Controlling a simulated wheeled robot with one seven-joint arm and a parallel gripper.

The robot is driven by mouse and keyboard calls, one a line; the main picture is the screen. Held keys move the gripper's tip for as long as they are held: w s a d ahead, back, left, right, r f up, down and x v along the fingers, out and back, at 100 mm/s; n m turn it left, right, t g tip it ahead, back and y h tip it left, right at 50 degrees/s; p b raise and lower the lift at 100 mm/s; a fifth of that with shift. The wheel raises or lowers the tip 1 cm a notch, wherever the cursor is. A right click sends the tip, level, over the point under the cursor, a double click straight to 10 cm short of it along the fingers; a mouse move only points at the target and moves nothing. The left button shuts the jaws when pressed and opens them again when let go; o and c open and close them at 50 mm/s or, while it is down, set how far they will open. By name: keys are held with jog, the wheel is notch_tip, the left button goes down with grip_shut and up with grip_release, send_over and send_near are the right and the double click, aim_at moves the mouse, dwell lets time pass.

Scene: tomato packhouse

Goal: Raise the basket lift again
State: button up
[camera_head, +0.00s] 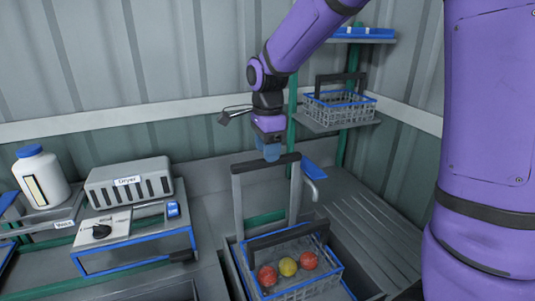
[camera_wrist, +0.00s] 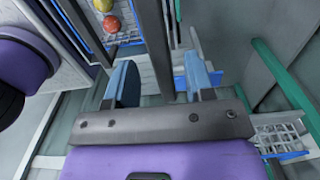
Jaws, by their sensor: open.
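The basket lift is a grey frame with two uprights (camera_head: 238,205) and a dark top bar (camera_head: 250,165). A grey wire basket (camera_head: 322,284) with a blue rim sits low at its foot, in a basin. Two red tomatoes (camera_head: 267,276) and a yellow one (camera_head: 288,267) lie in it. My gripper (camera_head: 269,155) points down at the top bar. In the wrist view its blue fingers (camera_wrist: 160,70) are open, apart on either side of a dark bar (camera_wrist: 154,40), apparently the lift's top bar. Contact cannot be told.
A second wire basket (camera_head: 340,112), seemingly empty, stands on a shelf of the green rack at the back right. A grey dryer (camera_head: 130,184) and a white bottle (camera_head: 41,176) stand at left.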

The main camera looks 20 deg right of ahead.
notch_tip(320, 180, up, 9)
dwell(0.3)
dwell(0.4)
jog(key=s+d+r+n+t, duration=0.1)
jog(key=s+d+n+t, duration=0.1)
jog(key=s+n, duration=0.7)
jog(key=s+d+n+t, duration=0.3)
jog(key=s+n, duration=0.6)
jog(key=s, duration=0.7)
jog(key=shift+d+r, duration=0.4)
jog(key=shift+d, duration=0.65)
jog(key=shift+s, duration=0.1)
